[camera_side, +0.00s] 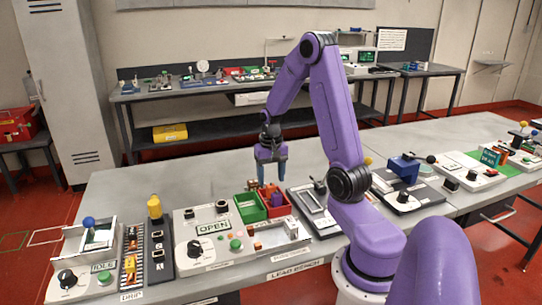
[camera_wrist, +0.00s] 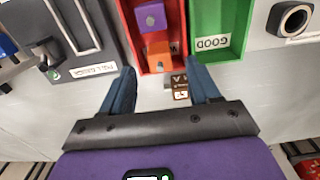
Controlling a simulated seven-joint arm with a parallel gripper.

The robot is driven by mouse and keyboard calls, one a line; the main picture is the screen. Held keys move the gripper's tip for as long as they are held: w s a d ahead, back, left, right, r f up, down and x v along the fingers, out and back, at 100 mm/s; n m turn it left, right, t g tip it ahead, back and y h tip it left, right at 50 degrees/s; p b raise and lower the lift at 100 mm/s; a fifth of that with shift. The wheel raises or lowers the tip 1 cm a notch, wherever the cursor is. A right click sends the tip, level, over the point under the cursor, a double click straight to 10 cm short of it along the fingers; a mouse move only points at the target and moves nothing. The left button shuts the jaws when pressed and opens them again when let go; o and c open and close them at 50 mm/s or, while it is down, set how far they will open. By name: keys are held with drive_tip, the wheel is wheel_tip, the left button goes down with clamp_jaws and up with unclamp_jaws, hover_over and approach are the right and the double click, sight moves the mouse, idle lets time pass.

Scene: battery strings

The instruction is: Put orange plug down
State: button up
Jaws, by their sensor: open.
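The orange plug (camera_wrist: 159,54) sits in the red bin (camera_wrist: 134,38), near the bin's end closest to my gripper in the wrist view. A purple plug (camera_wrist: 151,17) is beside it in the same bin. My gripper (camera_wrist: 163,74) is open, its two blue fingers spread apart with neither touching the orange plug. In the side view my gripper (camera_side: 270,180) points down above the bins, and the orange plug cannot be made out clearly there.
A green bin (camera_wrist: 247,22) labelled GOOD adjoins the red bin. A small brown labelled block (camera_wrist: 180,88) is between my fingers in the wrist view. A grey panel marked OPEN (camera_side: 212,240) and a grey fixture (camera_side: 312,206) flank the bins.

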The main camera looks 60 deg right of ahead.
sight(271, 185)
wheel_tip(271, 185, up, 8)
drive_tip(key=s+a+r+n, duration=0.1)
drive_tip(key=a+n, duration=0.4)
drive_tip(key=a, duration=0.6)
drive_tip(key=s+a+r+n, duration=0.15)
drive_tip(key=a+n, duration=0.35)
drive_tip(key=a, duration=0.5)
drive_tip(key=s+a+n, duration=0.5)
drive_tip(key=s, duration=0.3)
drive_tip(key=s+a+f+n, duration=0.1)
drive_tip(key=s+a+n, duration=0.3)
drive_tip(key=s+n, duration=0.2)
drive_tip(key=shift+s+a+f+n, duration=0.3)
drive_tip(key=shift+s+a, duration=0.05)
drive_tip(key=shift+s, duration=0.7)
